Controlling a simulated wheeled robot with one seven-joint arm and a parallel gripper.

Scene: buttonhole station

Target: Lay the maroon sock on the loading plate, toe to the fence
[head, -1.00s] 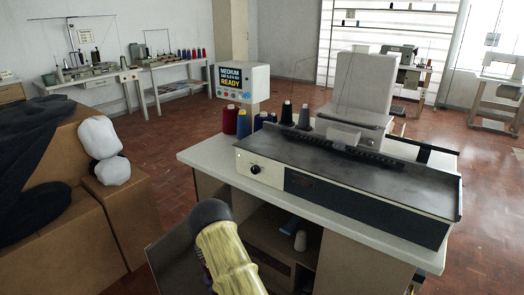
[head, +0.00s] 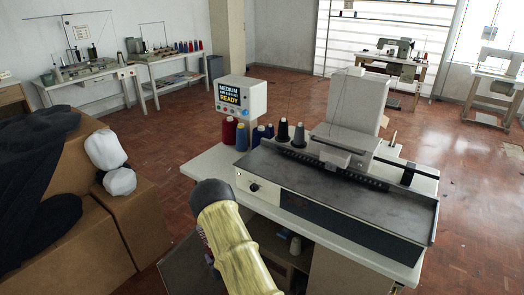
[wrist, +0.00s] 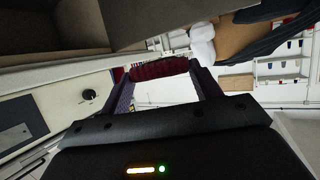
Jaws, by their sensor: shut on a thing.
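The maroon sock (wrist: 158,69) shows in the wrist view as a dark red ribbed band stretched between the fingertips of my gripper (wrist: 163,73). My gripper is shut on it. Its toe end cannot be made out. In the head view my yellow-sleeved arm hides the gripper and the sock. The dark grey loading plate (head: 300,190) lies on top of the machine, to the right of and beyond my arm, with no sock on it. A low black toothed strip, apparently the fence (head: 352,175), runs along its back side.
A control box (head: 242,97) reading "MEDIUM" and "READY" and several thread cones (head: 229,131) stand left of the plate. The machine's pale head (head: 350,105) rises behind it. Cardboard boxes (head: 95,255) with dark cloth and white bundles (head: 106,150) stand at left. Floor is open at right.

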